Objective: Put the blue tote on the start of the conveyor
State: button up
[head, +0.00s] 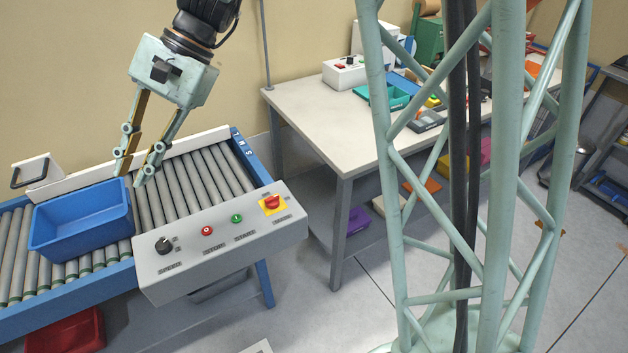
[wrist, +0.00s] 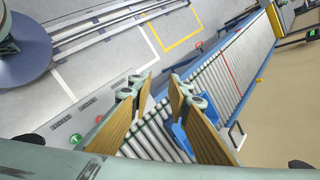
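The blue tote (head: 82,243) sits upright on the grey rollers of the conveyor (head: 188,185), left of the control box, in the head view. It is empty. My gripper (head: 130,178) points down by the tote's back right corner, its two fingers apart with nothing seen between them. In the wrist view my gripper (wrist: 160,82) also shows a gap between its fingertips, with rollers and floor seen through it. A little of the tote (wrist: 179,134) shows there beside one finger, which hides most of it. I see no grip on the rim.
A control box (head: 215,245) with buttons stands at the conveyor's front side. A white bracket with a dark handle (head: 32,172) stands behind the tote. Rollers right of the tote are bare. A white table (head: 325,120) with items stands to the right. A red bin (head: 70,332) is below the conveyor.

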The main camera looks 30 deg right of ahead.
jog(key=s+d+r+n+t+h, duration=0.1)
jog(key=s+d+r+n+h, duration=0.1)
jog(key=s+d, duration=0.6)
jog(key=s+d+r+n+t+h, duration=0.2)
jog(key=s+d, duration=0.6)
jog(key=s, duration=0.4)
jog(key=s+d+r+n+t+h, duration=0.2)
jog(key=s+d+r+n+h, duration=0.1)
jog(key=s+d, duration=0.6)
jog(key=shift+s+r+n+h, duration=0.3)
jog(key=shift+s+r+h, duration=0.3)
jog(key=shift+s, duration=0.4)
jog(key=shift+w+r, duration=0.1)
jog(key=shift+r, duration=0.05)
jog(key=shift+d, duration=0.15)
